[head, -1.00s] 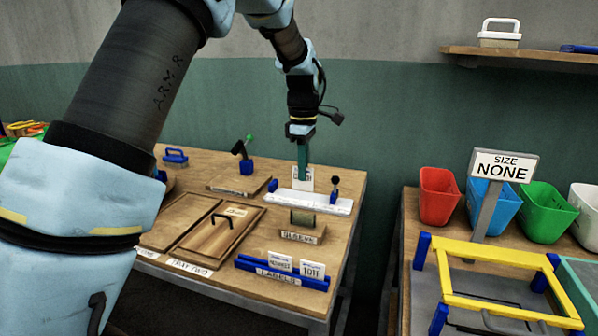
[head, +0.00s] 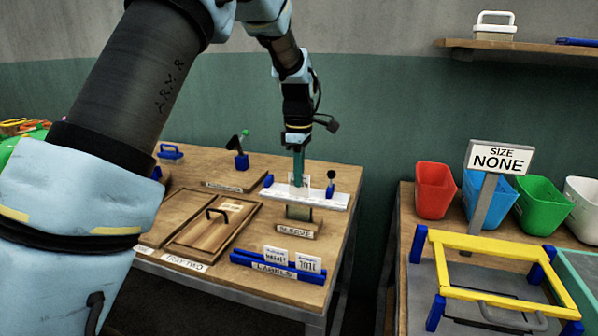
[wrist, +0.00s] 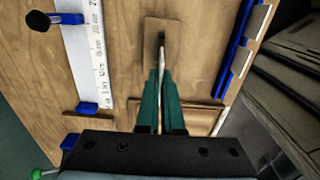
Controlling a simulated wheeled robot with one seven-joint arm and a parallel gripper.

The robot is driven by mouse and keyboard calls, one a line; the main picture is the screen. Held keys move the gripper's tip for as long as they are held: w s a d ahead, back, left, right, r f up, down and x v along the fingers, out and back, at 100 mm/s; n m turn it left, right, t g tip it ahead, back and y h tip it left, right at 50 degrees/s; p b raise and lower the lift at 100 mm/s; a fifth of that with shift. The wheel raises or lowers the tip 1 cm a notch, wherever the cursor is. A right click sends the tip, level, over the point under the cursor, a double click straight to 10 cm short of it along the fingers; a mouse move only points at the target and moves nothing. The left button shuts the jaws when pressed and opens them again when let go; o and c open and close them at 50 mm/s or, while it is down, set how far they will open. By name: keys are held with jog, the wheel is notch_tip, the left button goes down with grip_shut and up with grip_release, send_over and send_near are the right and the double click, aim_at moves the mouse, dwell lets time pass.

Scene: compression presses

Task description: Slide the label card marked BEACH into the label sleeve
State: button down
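My gripper (head: 298,181) is shut on a white label card (head: 306,180) above the work table. In the wrist view a thin pale card edge (wrist: 161,60) shows between the two teal fingers (wrist: 160,85). The card is upright; its print is too small to read. The label sleeve (head: 299,213) stands on a wooden base marked SLEEVE (head: 297,230), below the gripper in the head view. In the wrist view the sleeve's base (wrist: 180,35) lies beyond the fingertips. The card appears above the sleeve; I cannot tell whether they touch.
A white ruler bar (head: 325,200) with blue end blocks lies behind the sleeve. A blue LABELS rack (head: 245,259) with two cards stands in front. A wooden tray lid (head: 210,232) lies left. A yellow frame (head: 500,250) and coloured bins (head: 434,190) are on the right table.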

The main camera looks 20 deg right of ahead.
jog(key=shift+f+b, duration=0.35)
jog(key=shift+f, duration=0.7)
jog(key=shift+p, duration=0.7)
dwell(0.9)
jog(key=shift+f+b, duration=1.1)
jog(key=shift+f, duration=1.1)
jog(key=c, duration=1)
grip_release()
notch_tip(320, 180, up, 11)
jog(key=shift+f+b, duration=0.1)
jog(key=shift+b, duration=1)
